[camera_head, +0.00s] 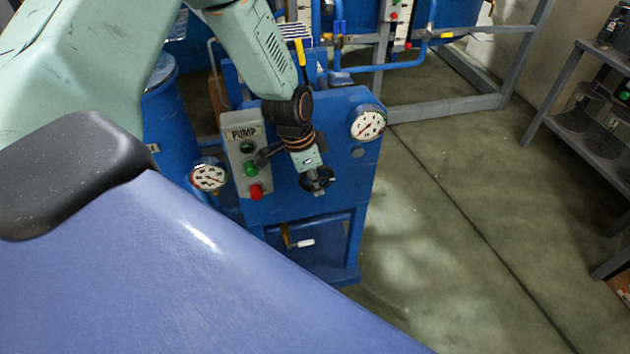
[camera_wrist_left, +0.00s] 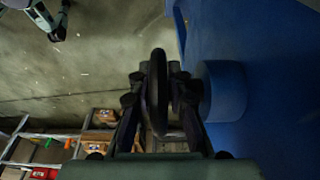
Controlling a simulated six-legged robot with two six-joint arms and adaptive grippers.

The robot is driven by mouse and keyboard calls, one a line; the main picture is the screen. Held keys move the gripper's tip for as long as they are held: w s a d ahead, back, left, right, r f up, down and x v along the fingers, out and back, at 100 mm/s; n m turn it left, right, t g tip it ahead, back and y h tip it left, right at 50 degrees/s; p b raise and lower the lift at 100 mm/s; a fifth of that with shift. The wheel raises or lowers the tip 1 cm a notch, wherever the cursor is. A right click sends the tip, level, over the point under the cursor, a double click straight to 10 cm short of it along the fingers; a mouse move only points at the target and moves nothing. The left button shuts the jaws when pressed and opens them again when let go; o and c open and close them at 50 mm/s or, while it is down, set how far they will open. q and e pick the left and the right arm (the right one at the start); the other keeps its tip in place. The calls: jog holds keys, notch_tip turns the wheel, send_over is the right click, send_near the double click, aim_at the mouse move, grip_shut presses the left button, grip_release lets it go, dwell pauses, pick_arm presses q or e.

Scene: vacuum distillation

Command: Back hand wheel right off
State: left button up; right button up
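The black hand wheel (camera_head: 318,181) is at the front of the blue pump cabinet, below the left gripper in the head view. In the left wrist view the hand wheel (camera_wrist_left: 157,90) stands edge-on between the two fingers. My left gripper (camera_head: 310,170) reaches down to it from above; in the left wrist view its fingers (camera_wrist_left: 157,98) close in on both sides of the rim and appear to touch it. A round blue boss (camera_wrist_left: 223,90) lies just right of the fingers. The wheel's hub and stem are largely hidden.
The PUMP switch box (camera_head: 245,158) with green and red buttons is left of the wheel. Gauges sit at left (camera_head: 208,176) and upper right (camera_head: 368,123). A valve with a white handle (camera_head: 304,243) is below. Clear floor lies right; a grey shelf (camera_head: 590,120) stands beyond.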

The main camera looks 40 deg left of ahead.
pick_arm(q)
jog(key=o, duration=0.3)
